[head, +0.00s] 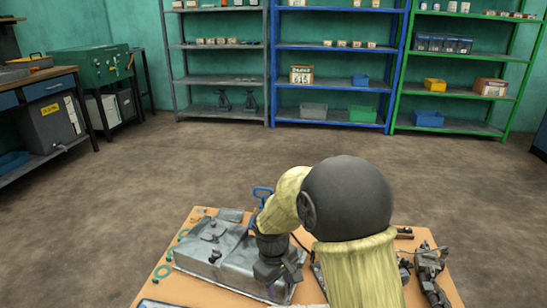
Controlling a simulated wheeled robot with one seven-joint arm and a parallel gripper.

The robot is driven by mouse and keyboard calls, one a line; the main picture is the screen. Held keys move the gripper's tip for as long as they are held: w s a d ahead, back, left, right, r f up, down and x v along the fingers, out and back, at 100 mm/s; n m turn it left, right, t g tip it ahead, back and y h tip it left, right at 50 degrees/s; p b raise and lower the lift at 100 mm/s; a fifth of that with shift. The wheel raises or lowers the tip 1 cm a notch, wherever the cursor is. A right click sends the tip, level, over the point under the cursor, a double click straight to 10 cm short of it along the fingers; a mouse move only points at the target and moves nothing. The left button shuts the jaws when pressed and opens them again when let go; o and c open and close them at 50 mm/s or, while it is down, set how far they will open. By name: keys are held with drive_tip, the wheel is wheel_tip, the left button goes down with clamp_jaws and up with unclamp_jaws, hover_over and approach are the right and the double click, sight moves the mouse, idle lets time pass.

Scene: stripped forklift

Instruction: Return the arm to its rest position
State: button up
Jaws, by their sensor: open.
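My arm rises from the bottom of the head view, with pale yellow covers and a large dark round joint, and bends left over the workbench (152,290). My gripper (280,283) is at the arm's dark end, low over the right part of a grey metal tank (205,262). It is open, and I see nothing held in it. Whether its fingers touch the tank is unclear. The arm hides the middle of the bench.
Green rings (163,271) lie along the bench's left edge. Dark metal parts (428,268) lie at its right. A blue handle-like item (262,191) shows behind the gripper. Shelves (335,82) line the far wall, a side bench (62,140) stands left, and the floor between is clear.

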drive_tip(key=s+d+r+m+t+y+p, duration=0.15)
drive_tip(key=s+d+r+m+p, duration=0.35)
drive_tip(key=s+d+r+m, duration=0.65)
wheel_tip(320, 180, up, 36)
drive_tip(key=s+d+n+p, duration=0.1)
drive_tip(key=d+n+p, duration=0.1)
drive_tip(key=p, duration=3.5)
drive_tip(key=shift+s+d+r+t, duration=0.15)
drive_tip(key=shift+s+d+t, duration=0.1)
drive_tip(key=shift+t, duration=0.1)
drive_tip(key=shift+a, duration=0.1)
